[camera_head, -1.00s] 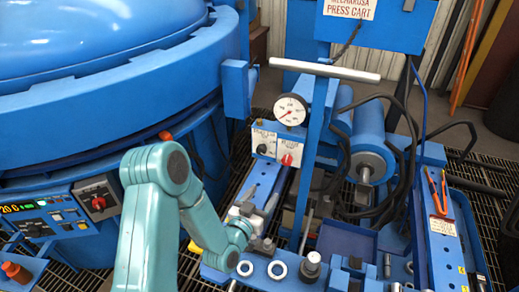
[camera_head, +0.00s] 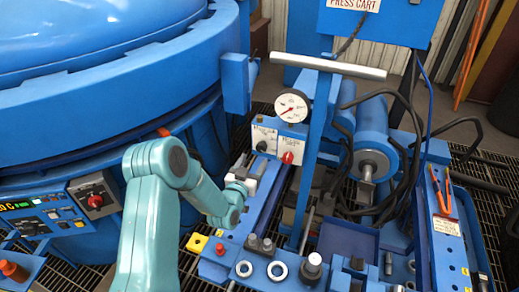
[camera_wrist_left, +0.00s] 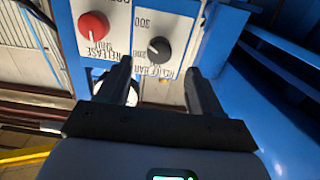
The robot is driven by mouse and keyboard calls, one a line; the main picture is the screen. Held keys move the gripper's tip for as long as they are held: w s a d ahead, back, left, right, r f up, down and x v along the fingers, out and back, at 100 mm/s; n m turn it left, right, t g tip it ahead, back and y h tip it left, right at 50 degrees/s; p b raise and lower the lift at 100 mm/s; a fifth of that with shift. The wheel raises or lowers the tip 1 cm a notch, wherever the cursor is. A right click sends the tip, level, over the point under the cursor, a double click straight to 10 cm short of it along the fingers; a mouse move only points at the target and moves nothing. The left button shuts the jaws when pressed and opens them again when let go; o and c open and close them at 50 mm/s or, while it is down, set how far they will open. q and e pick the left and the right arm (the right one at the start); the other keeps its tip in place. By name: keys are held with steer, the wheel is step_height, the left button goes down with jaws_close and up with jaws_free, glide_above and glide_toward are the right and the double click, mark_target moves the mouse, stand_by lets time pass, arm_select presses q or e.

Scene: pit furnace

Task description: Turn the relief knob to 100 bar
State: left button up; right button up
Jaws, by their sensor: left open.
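The black relief knob (camera_wrist_left: 158,48) sits on a white plate lettered RELIEF BAR, with 200 printed on it. The knob's exact setting is too small to read. In the head view the black relief knob (camera_head: 262,146) is left of the red release knob (camera_head: 287,157); the red release knob (camera_wrist_left: 93,26) also shows in the left wrist view. My left gripper (camera_wrist_left: 160,68) is open and empty. Its two dark fingers point toward the relief knob, one to each side in the picture, seemingly short of it. My right gripper is not in view.
A round white gauge (camera_head: 291,107) stands above the knobs. A blue upright post (camera_head: 318,150) with a pale handle bar (camera_head: 329,66) rises just right of them. The large blue furnace (camera_head: 110,110) fills the left. Loose rings and fittings lie on the bench in front.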

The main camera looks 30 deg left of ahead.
mark_target(260, 150)
arm_select(q)
steer(key=x, duration=0.6)
steer(key=shift+w, duration=0.35)
steer(key=c, duration=1.1)
